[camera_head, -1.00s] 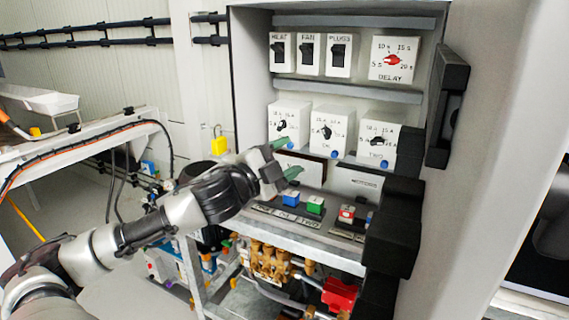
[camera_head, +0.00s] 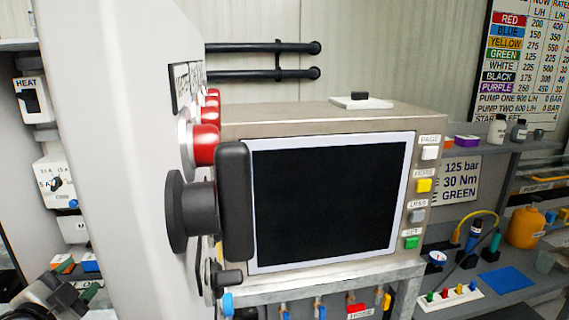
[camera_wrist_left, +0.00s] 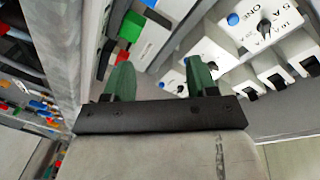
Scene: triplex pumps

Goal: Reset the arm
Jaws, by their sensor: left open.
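My left gripper (camera_head: 86,293) shows at the lower left corner of the head view, with part of my left arm cut off by the frame. In the left wrist view my left gripper (camera_wrist_left: 160,80) has its two green fingers apart, with nothing between them. It is in front of the control cabinet, near white dial boxes (camera_wrist_left: 265,25) and a row of coloured buttons (camera_wrist_left: 130,27). My right arm and gripper are not in view.
A grey cabinet side (camera_head: 105,130) stands close on the left. A dark screen (camera_head: 325,200) with side buttons fills the middle. A black handle (camera_head: 235,200) and red knobs (camera_head: 203,143) stick out beside it. Shelves with bottles (camera_head: 497,130) stand at the right.

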